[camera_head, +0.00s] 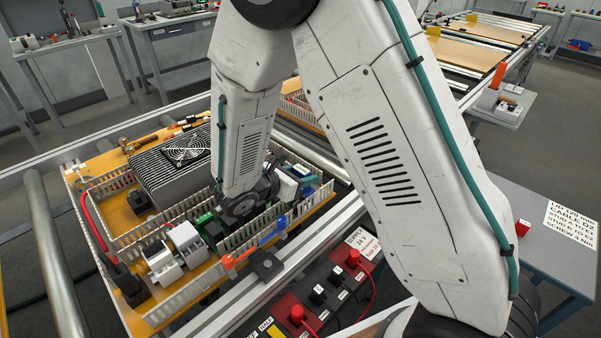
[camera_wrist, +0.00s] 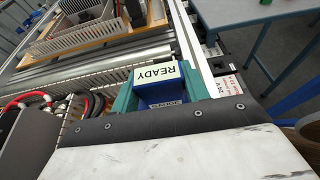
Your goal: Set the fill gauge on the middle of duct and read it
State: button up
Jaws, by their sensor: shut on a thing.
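The fill gauge (camera_wrist: 158,88) is a blue block with a white READY label in the wrist view. My gripper (camera_wrist: 157,92) is shut on it, with a teal finger on either side. The gauge is at the white slotted duct (camera_wrist: 95,77), near black cables (camera_wrist: 97,104). I cannot tell whether it touches the duct or cables, as its lower part is hidden. In the head view the duct's near wall (camera_head: 190,290) runs along the front of the panel. My arm hides much of the duct's middle there, and I cannot make out the fingertips.
The orange panel (camera_head: 135,318) carries a finned heat sink with a fan (camera_head: 185,150), white modules (camera_head: 187,240) and a red cable (camera_head: 92,215). A metal rail (camera_head: 275,295) and a black supply box with red plugs (camera_head: 345,275) lie in front. My arm fills the centre.

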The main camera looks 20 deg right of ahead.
jog(key=shift+f, duration=1.35)
jog(key=o, duration=1.1)
jog(key=v, duration=0.7)
jog(key=shift+s+a+r, duration=0.1)
jog(key=shift+s+a, duration=0.05)
jog(key=shift+a, duration=0.2)
